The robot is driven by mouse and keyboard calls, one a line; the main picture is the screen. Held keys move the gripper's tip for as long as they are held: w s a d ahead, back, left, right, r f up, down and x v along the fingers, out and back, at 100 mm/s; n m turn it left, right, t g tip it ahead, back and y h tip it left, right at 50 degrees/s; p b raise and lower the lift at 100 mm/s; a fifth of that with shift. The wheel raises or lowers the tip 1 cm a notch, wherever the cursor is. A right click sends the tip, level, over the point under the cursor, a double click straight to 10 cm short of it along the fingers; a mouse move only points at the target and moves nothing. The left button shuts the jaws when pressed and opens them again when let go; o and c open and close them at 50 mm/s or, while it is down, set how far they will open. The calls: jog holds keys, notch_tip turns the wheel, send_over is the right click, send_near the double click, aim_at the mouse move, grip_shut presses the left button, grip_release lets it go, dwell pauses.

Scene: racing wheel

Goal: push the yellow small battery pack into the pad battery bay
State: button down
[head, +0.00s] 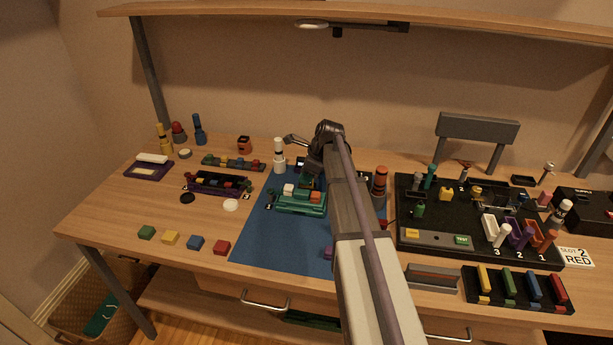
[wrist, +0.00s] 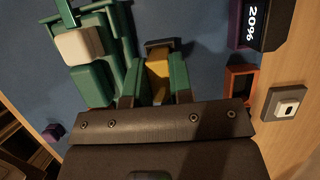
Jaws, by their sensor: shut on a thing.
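My gripper (wrist: 157,72) is shut on the yellow small battery pack (wrist: 158,80), which shows between its green-sided fingers in the wrist view. A small dark piece (wrist: 160,45) lies at the pack's far end; I cannot tell whether they touch. A green device (head: 301,205), which may be the pad, lies on the blue mat with white and red blocks on top. Its green frame and a white block (wrist: 78,43) show left of the fingers in the wrist view. In the head view my arm hides the fingertips and the pack. I cannot make out the battery bay clearly.
The blue mat (head: 262,244) is mostly bare in front of the device. A purple holder (head: 218,184) stands left of it and an orange cylinder (head: 380,182) right. A black station (head: 418,213) fills the right side. Several coloured blocks line the front left.

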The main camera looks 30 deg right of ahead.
jog(key=shift+r+p, duration=1)
jog(key=shift+p, duration=0.1)
jog(key=shift+f+b, duration=1.15)
dwell(0.5)
jog(key=c, duration=0.9)
grip_release()
jog(key=shift+r, duration=0.1)
jog(key=p+v, duration=1)
jog(key=v, duration=0.1)
jog(key=shift+a, duration=0.1)
